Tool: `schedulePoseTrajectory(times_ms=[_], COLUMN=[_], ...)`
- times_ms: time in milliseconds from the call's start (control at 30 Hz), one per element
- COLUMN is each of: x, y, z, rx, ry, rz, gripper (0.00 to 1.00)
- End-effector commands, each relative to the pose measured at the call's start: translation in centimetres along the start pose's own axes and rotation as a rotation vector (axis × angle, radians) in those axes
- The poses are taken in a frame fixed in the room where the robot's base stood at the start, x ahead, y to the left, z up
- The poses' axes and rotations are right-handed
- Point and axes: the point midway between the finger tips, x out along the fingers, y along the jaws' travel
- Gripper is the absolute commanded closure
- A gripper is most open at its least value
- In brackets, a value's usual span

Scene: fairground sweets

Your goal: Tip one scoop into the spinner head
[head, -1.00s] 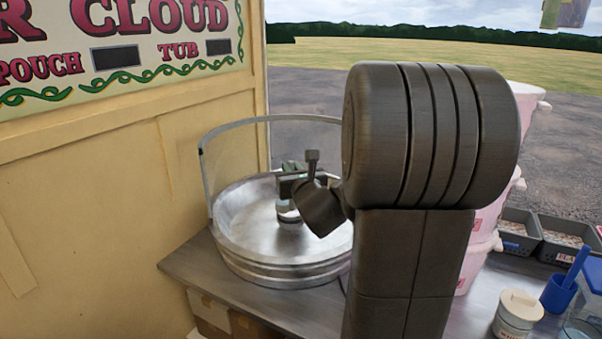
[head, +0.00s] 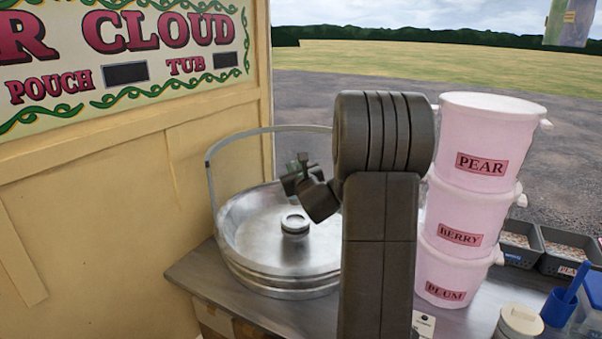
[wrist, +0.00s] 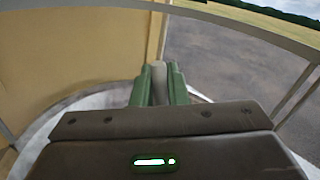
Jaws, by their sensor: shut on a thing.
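The spinner head (head: 294,226) is a small round metal piece in the middle of the wide shiny pan (head: 245,245). I cannot tell what is inside it. My gripper (head: 292,180) is above the pan, apart from the spinner head and a little above it in the head view. In the wrist view my gripper's green fingers (wrist: 158,88) are shut on a grey handle, which I take to be the scoop's (wrist: 158,80). The scoop's bowl is hidden, so I cannot tell its tilt or load.
A metal hoop (head: 209,180) arches over the pan's back. Pink tubs marked PEAR (head: 480,135), BERRY (head: 458,212) and PLUM (head: 447,272) are stacked to the right. A blue cup (head: 557,307) and a lidded jar (head: 518,322) stand front right. A yellow wall (head: 100,220) bounds the left.

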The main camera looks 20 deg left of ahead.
Motion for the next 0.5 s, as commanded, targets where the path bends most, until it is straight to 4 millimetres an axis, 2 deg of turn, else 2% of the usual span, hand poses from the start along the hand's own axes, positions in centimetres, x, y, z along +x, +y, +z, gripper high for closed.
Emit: schedulePoseTrajectory(times_ms=[267, 500], x=[0.0, 0.0], y=[3.2, 5.5], z=[0.1, -0.9], rx=[-0.271, -0.498], ry=[-0.002, 0.000], rz=[0.001, 0.001], gripper=[0.99, 0.99])
